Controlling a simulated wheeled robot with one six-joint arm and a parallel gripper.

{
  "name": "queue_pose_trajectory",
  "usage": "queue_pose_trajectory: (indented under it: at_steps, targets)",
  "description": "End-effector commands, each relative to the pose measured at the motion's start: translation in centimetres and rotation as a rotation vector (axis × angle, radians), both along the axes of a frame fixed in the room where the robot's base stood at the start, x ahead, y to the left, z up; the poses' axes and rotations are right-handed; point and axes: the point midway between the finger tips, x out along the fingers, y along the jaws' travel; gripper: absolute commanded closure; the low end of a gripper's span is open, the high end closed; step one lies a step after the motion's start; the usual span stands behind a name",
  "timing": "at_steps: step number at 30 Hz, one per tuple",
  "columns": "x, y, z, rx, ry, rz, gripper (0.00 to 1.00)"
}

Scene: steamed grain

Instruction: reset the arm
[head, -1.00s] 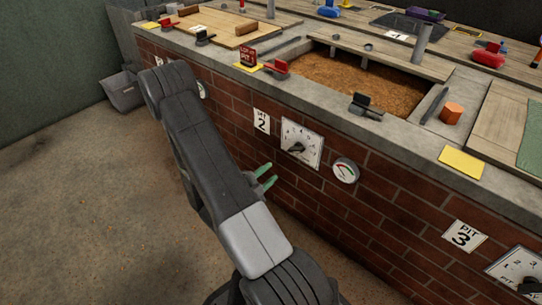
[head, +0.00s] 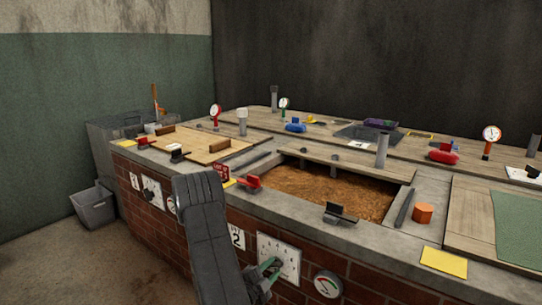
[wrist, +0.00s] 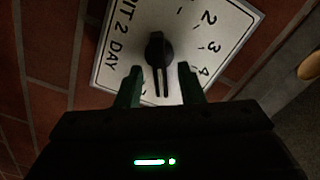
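My gripper (head: 268,267) is in front of the brick wall of the pit block, at the Pit 2 day dial (head: 290,252). In the wrist view my gripper's two green fingers (wrist: 158,86) are open and apart. The dial's white plate (wrist: 205,15) with numbers fills the upper middle of that view. Its black knob (wrist: 158,50) shows just beyond and between the fingertips. I see nothing held. Whether a finger touches the knob cannot be told. My dark arm covers part of the wall left of the dial.
A round gauge (head: 328,284) sits right of the dial. On the block's top are an open pit of brown grain (head: 325,190), a red clamp (head: 250,182), an orange block (head: 423,213) and a yellow card (head: 444,262). A grey bin (head: 95,207) stands on the floor at left.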

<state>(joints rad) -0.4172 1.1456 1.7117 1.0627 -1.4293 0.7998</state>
Motion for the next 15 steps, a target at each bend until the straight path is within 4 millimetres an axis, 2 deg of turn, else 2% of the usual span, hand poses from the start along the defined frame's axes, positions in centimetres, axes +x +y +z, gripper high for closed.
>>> queue_pose_trajectory:
  at_steps: [15]
  targets:
    - [0.17,-0.1,0.03,-0.001,0.002,0.001,0.65]
